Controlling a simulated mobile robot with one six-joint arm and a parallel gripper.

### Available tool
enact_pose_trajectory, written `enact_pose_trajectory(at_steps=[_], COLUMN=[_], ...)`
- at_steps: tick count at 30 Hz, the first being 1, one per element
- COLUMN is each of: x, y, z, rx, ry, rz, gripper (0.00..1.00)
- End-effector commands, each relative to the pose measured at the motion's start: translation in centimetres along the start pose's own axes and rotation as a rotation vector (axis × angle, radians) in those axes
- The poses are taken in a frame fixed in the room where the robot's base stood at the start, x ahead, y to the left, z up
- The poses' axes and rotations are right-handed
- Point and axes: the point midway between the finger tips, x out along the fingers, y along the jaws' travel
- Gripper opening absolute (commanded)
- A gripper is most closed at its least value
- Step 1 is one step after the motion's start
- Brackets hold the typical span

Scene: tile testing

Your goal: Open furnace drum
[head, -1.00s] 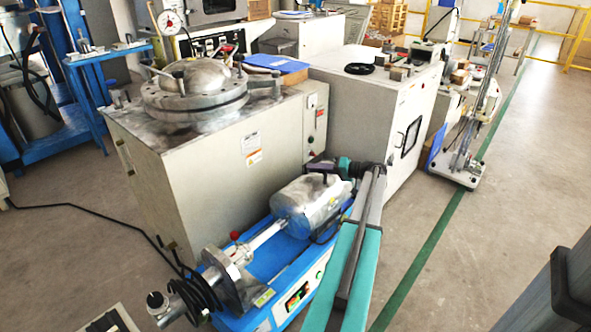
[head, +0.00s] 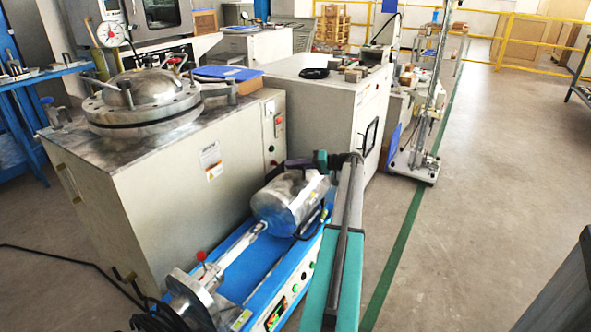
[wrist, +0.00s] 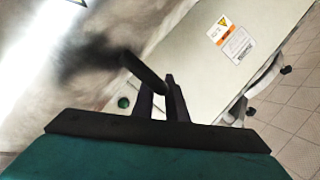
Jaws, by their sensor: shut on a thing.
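The furnace drum (head: 290,203) is a shiny metal cylinder lying on a blue bench machine (head: 262,262). It looks closed. My gripper (head: 298,163) is a dark shape just behind the drum's upper edge, its fingers too small to make out in the head view. In the wrist view, my gripper (wrist: 163,92) is shut on a dark bar-like handle (wrist: 143,72) that sticks out past the fingers. A brushed metal surface with a dark shadow (wrist: 85,60) fills the left of the wrist view. How the handle joins the drum is hidden.
A large cream cabinet (head: 150,195) with a round bolted metal lid (head: 143,100) stands left of the drum. Another cream cabinet (head: 318,105) stands behind. A tall stand (head: 428,120) is farther back. The floor (head: 470,220) to the right is clear.

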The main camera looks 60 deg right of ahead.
Motion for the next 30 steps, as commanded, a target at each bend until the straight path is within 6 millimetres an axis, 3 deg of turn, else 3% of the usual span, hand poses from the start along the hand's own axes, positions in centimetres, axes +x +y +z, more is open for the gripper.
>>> enact_pose_trajectory(at_steps=[11,12,15,24,30], x=[0.7,0.8,1.0,1.4,0.5], y=[0.0,0.0,-0.1,-0.4,-0.5], z=[0.5,0.6,0.5,0.4,0.2], rx=[0.001,0.001,0.0,-0.002,-0.002], ry=[-0.017,-0.018,-0.019,-0.019,-0.018], rz=[0.001,0.0,-0.001,-0.005,-0.005], gripper=[0.0,0.14,0.31,0.31,0.31])
